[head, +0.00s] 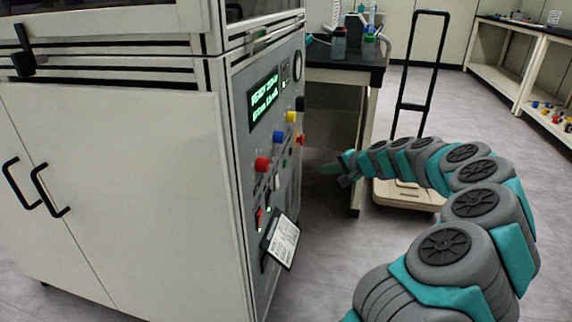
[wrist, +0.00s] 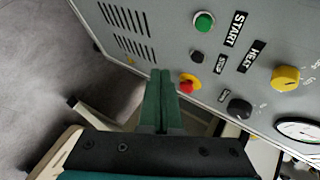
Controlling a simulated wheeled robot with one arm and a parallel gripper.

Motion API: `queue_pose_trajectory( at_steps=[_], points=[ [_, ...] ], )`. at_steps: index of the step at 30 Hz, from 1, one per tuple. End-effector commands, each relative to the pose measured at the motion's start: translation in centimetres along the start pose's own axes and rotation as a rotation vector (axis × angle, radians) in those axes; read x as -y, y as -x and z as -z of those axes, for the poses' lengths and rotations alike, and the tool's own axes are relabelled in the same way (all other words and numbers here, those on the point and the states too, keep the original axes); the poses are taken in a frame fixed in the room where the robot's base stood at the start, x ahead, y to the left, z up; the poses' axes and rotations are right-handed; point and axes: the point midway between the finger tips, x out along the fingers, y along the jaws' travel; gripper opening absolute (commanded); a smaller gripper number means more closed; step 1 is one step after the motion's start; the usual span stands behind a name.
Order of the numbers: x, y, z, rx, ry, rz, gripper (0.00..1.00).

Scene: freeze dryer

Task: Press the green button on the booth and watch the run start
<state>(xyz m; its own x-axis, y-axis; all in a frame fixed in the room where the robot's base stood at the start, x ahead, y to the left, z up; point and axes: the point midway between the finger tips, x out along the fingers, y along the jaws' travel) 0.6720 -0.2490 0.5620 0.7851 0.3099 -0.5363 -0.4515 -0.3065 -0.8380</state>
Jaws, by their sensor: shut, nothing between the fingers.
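In the wrist view the fingertips lie below and left of the green button. I see no contact with it.
In the wrist view a black button (wrist: 197,56), a red and yellow button (wrist: 188,83), a yellow knob (wrist: 286,78) and a black knob (wrist: 238,107) are close by. The lit display (head: 264,97) shows green text. A flat trolley (head: 408,194) stands behind my arm.

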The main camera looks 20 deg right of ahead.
Motion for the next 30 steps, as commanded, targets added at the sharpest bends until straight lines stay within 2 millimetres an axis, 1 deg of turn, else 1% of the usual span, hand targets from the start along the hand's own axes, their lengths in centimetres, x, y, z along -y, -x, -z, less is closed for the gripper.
queue_pose_trajectory(
  at_steps=[5, 8, 21, 24, 30],
  points=[
    [0.4, -0.5, -0.4, 0.003, 0.001, 0.0, 0.0],
    [1.0, -1.1, -1.0, 0.006, 0.001, 0.0, 0.0],
    [3.6, -5.0, -3.7, 0.003, 0.002, -0.002, 0.0],
    [4.0, -5.6, -4.1, 0.002, 0.003, -0.001, 0.0],
    [4.4, -6.1, -4.4, 0.0, 0.001, -0.001, 0.0]
  ],
)
